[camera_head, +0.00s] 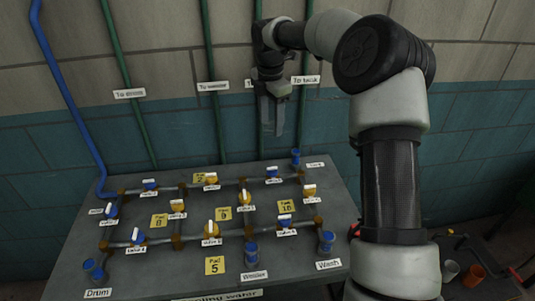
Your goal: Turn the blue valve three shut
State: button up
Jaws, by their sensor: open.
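Several blue valves with white handles sit on the pipework of the grey bench. One blue valve (284,220) is at right of centre, its handle lying roughly along the pipe. Others are at front left (138,237), far left (111,211), back left (150,185) and back right (272,172). Their small labels are too blurred to tell surely which is valve three. My gripper (273,128) points down with its fingers apart, empty, above the back of the bench in front of the wall. It touches no valve.
Yellow valves stand among the blue ones, including one at the front middle (210,228). Blue cups (326,241) and yellow numbered cards (215,265) are on the bench (180,285). Green pipes (213,90) run up the wall behind. Cups (473,273) stand at lower right.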

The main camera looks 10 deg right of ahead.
jog(key=n, duration=0.2)
send_over(273, 167)
jog(key=s, duration=0.2)
notch_tip(273, 167, down, 5)
jog(key=shift+g+y, duration=0.3)
jog(key=shift+y, duration=0.1)
jog(key=f, duration=0.5)
jog(key=w+f, duration=0.1)
jog(key=f, duration=0.5)
jog(key=f+p, duration=0.1)
jog(key=f, duration=0.5)
jog(key=shift+w+f, duration=0.15)
jog(key=shift+w, duration=0.2)
jog(key=c, duration=1)
